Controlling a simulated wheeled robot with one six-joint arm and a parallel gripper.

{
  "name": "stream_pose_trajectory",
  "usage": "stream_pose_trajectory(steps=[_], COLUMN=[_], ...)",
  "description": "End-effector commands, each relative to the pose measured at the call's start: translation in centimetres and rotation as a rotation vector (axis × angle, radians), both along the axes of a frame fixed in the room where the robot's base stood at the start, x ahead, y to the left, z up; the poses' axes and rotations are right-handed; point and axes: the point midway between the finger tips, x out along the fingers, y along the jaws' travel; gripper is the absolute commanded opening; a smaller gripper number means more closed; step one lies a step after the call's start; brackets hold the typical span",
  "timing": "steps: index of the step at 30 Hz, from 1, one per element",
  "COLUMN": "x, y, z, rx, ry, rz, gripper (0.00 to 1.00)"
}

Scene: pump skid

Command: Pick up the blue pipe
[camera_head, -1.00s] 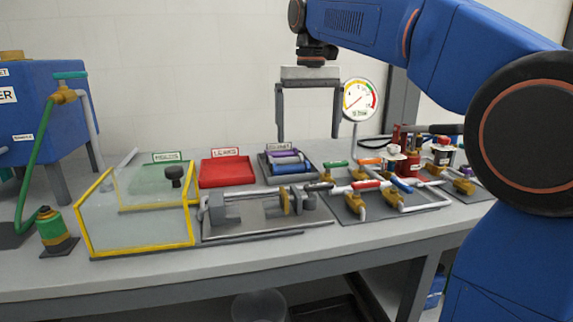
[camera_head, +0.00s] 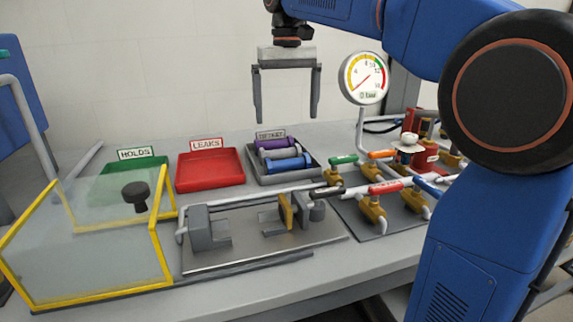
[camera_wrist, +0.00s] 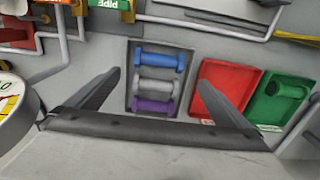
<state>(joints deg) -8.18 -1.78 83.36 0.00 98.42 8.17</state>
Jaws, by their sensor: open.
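The blue pipe (camera_head: 288,165) lies in the grey tray (camera_head: 311,179) at the back middle of the table, in front of a silver pipe and a purple pipe. The blue pipe also shows in the wrist view (camera_wrist: 158,61), at the end of the row away from my gripper's palm. My gripper (camera_head: 287,119) is open and empty, pointing down above the tray and apart from it. In the wrist view its two fingers (camera_wrist: 157,85) reach to either side of the tray.
A red tray (camera_head: 211,185) and a green tray (camera_head: 112,190) stand left of the grey tray. A pressure gauge (camera_head: 363,78) rises at the right. Valves and pipework (camera_head: 374,210) lie front right. A yellow-edged clear guard (camera_head: 90,296) stands front left.

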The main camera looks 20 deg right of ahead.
Motion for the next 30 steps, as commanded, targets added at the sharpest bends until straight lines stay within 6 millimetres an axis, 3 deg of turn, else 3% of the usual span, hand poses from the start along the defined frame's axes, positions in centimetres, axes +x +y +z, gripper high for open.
stream_pose_trajectory(steps=[12,23,30], x=[-0.1,0.0,0.1], y=[0.0,-0.1,-0.2], z=[-7.3,-10.1,-13.3], rx=[0.000,0.000,0.000], ry=[0.002,0.001,0.002], rz=[0.000,0.000,0.000], gripper=[1.00,1.00,1.00])
